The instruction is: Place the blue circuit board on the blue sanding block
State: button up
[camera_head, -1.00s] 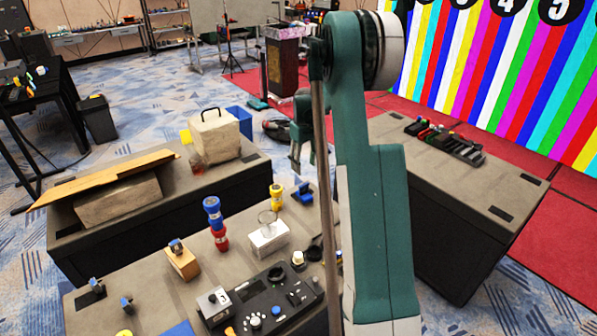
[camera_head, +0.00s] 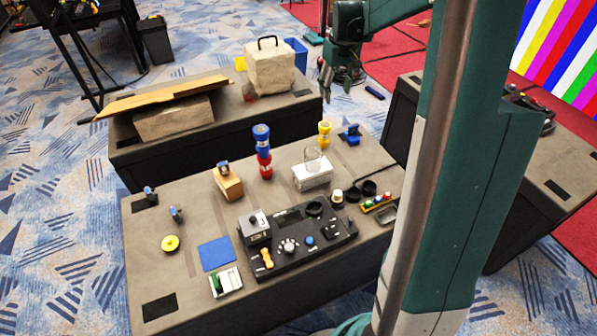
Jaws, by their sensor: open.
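A flat blue square (camera_head: 215,254) lies on the near table, left of the black control panel; it is too plain at this size to tell whether it is the circuit board or the sanding block. A small blue object (camera_head: 350,134) stands at the table's back right, beside a yellow item; I cannot tell what it is. My gripper (camera_head: 325,80) is open beyond the table's back edge, high and well apart from both blue things. Its fingers are small and dark, and I see nothing between them.
The near table (camera_head: 150,262) also holds a blue-and-red stack (camera_head: 262,150), a wooden block (camera_head: 228,183), a white box (camera_head: 312,172), the control panel (camera_head: 297,240) and a yellow disc (camera_head: 170,243). My arm hides its right side. A second table (camera_head: 130,160) stands behind.

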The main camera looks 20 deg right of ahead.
jog(key=s+a+r+t, duration=0.1)
jog(key=s+a+r, duration=0.4)
jog(key=s+a, duration=0.35)
jog(key=s+a+r+t, duration=0.2)
jog(key=s+a+r, duration=0.4)
jog(key=a, duration=0.4)
jog(key=s+a+f+t, duration=0.1)
jog(key=s+a+f, duration=0.1)
jog(key=s+a, duration=0.4)
jog(key=s+a+f+t, duration=0.1)
jog(key=s+a+f, duration=0.2)
jog(key=s, duration=1.1)
jog(key=shift+a+f+t+y, duration=0.15)
jog(key=shift+a+t+y, duration=0.2)
jog(key=shift+a, duration=1.55)
